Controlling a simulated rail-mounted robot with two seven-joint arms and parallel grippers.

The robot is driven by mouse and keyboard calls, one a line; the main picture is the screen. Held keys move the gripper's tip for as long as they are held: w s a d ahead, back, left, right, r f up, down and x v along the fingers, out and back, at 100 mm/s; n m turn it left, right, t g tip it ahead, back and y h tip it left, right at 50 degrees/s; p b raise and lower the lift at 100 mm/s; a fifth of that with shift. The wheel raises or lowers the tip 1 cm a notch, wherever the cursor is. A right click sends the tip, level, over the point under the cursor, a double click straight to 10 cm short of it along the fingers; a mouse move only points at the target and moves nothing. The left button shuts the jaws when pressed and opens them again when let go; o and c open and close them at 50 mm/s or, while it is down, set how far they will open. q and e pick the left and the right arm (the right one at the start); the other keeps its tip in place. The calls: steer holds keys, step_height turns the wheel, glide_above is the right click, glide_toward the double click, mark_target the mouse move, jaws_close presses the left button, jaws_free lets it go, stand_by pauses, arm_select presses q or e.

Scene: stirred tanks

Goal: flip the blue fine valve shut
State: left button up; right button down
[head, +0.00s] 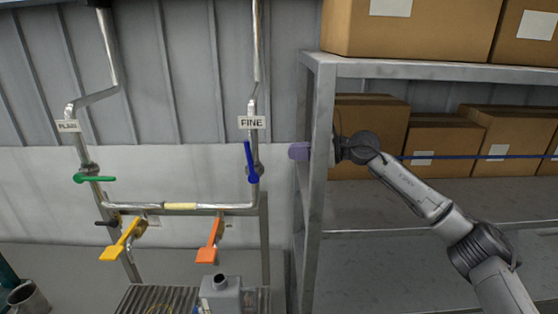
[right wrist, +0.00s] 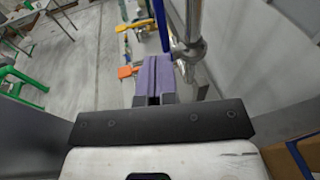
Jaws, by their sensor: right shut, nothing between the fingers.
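The blue fine valve's lever (head: 250,161) stands nearly upright along the pipe below the FINE label (head: 252,122) in the head view. Its top leans slightly left. The blue lever (right wrist: 162,24) also shows at the top of the right wrist view, just left of the vertical metal pipe (right wrist: 193,22). My right gripper (head: 298,151), with purple fingers, is to the right of the lever at about its height and apart from it in the picture. In the wrist view the fingers (right wrist: 153,76) are shut and empty. My left gripper is not in view.
A green lever (head: 94,179) lies level on the left pipe. Yellow (head: 120,240) and orange (head: 209,240) levers hang below the crosspipe. A metal shelf (head: 318,170) with cardboard boxes (head: 370,125) stands at right; my right arm reaches past its post. A grey pump stands below.

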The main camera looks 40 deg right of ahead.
steer(key=shift+b+v, duration=0.7)
steer(key=shift+v, duration=1.4)
steer(key=shift+f, duration=0.1)
